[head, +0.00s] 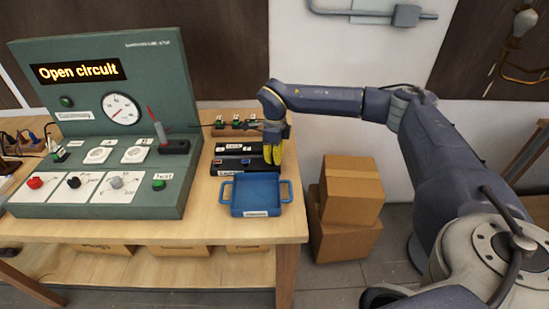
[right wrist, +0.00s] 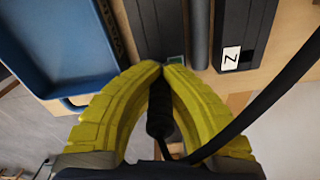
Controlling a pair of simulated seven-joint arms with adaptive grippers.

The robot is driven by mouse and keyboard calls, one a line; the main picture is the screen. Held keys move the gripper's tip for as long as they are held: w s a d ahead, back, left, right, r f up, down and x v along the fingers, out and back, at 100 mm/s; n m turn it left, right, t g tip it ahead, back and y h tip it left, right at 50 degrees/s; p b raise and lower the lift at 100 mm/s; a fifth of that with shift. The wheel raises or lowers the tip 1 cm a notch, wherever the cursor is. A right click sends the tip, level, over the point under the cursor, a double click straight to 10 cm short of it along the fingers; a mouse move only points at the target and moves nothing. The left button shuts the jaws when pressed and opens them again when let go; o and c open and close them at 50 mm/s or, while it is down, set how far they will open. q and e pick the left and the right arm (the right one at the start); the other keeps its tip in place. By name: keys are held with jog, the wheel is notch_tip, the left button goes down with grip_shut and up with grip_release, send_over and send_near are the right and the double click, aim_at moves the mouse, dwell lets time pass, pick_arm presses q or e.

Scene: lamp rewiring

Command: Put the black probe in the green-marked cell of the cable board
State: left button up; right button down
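My right gripper (head: 273,166) has yellow fingers and is over the right end of the black board (head: 232,166), which seems to be the cable board. In the right wrist view the fingertips (right wrist: 163,66) meet around the black probe (right wrist: 160,118), a dark ribbed handle with a black cable running off to the right. The probe's tip is hidden by the fingers. I cannot tell whether the probe touches the board. My left gripper is not in view.
A blue tray (head: 229,209) sits in front of the board. Green-marked pieces (head: 236,122) line the back. Cardboard boxes (head: 350,190) stand right of the table.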

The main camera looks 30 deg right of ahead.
jog(key=shift+f, duration=0.2)
jog(key=c, duration=1.5)
grip_release()
jog(key=shift+r, duration=0.1)
